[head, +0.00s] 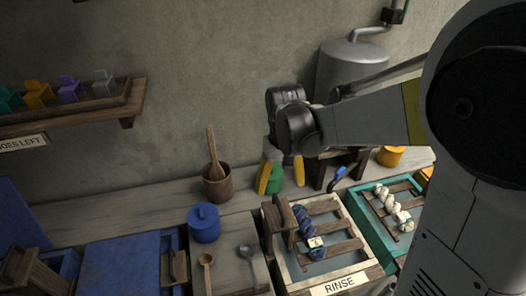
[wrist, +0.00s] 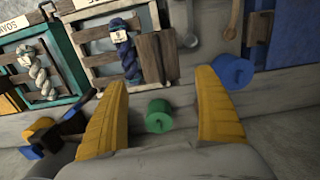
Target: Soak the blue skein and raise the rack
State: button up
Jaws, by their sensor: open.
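The dark blue twisted skein (head: 302,220) with a small white tag lies on the slatted wooden rack (head: 330,248) over the frame labelled RINSE. In the wrist view the blue skein (wrist: 124,58) is at upper left, beyond the fingers. My gripper (head: 281,178), with yellow fingers, is open and points down behind the RINSE frame, apart from the skein. A green lidded pot (wrist: 158,116) shows between the open fingers in the wrist view. I cannot tell whether liquid lies under the rack.
A teal frame (head: 361,205) with a white skein (head: 392,204) stands to the right. A blue pot (head: 204,224), a wooden pot (head: 216,186) with a spoon, and two ladles are at left. A yellow pot (head: 390,157) sits behind. A shelf (head: 75,118) hangs at upper left.

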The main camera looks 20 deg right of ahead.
aim_at(279, 203)
jog(key=shift+s+f+b, duration=0.1)
jog(key=shift+f+b, duration=0.25)
jog(key=shift+f, duration=0.15)
notch_tip(279, 203, down, 8)
jog(key=b, duration=0.6)
grip_shut()
